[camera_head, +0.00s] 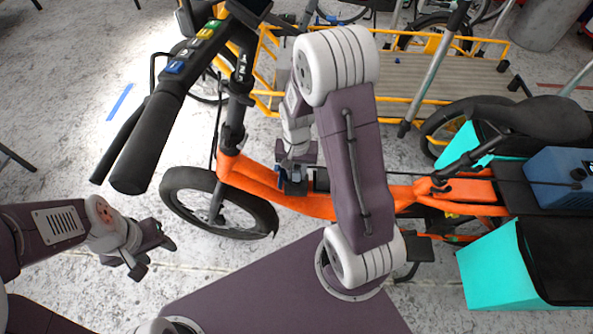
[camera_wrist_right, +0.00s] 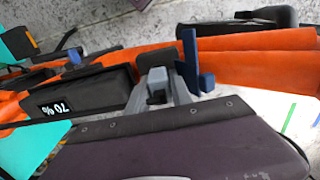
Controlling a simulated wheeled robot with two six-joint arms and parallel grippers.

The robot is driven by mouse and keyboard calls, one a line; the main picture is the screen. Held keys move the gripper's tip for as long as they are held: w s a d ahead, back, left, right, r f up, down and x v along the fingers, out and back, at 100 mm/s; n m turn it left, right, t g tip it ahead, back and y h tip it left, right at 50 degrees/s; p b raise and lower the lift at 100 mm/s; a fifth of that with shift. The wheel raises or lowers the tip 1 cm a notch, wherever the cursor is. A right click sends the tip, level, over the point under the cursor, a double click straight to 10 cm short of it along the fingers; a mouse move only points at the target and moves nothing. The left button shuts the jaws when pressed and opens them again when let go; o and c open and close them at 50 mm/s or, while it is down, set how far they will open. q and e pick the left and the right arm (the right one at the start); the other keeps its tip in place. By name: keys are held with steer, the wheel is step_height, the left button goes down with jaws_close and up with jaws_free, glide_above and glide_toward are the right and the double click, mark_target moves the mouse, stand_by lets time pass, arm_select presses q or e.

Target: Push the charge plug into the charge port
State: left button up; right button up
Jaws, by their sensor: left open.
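My right gripper (camera_head: 293,184) points down at the orange bike frame (camera_head: 270,191), beside a dark battery block (camera_head: 321,180). In the right wrist view the battery (camera_wrist_right: 85,95) shows a "70 %" display. A blue upright piece (camera_wrist_right: 191,62) stands at the grey fingers of my right gripper (camera_wrist_right: 170,85). I cannot tell whether it is held or is the plug. A smaller blue piece (camera_wrist_right: 73,58) is at the battery's far side. I cannot make out the charge port. My left gripper (camera_head: 153,250) is open and empty, low on the left, apart from the bike.
The handlebar (camera_head: 160,110) rises at upper left, above the front wheel (camera_head: 218,203). A blue box (camera_head: 560,178) sits on the rear rack between turquoise bags (camera_head: 497,272). A yellow-railed cargo bike stands behind. Floor around my left gripper is clear.

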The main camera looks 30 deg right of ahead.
steer(key=o, duration=0.3)
steer(key=shift+o, duration=0.2)
steer(key=shift+r, duration=0.15)
step_height(320, 180, up, 8)
steer(key=p, duration=0.3)
steer(key=shift+p, duration=0.35)
steer(key=shift+r, duration=0.45)
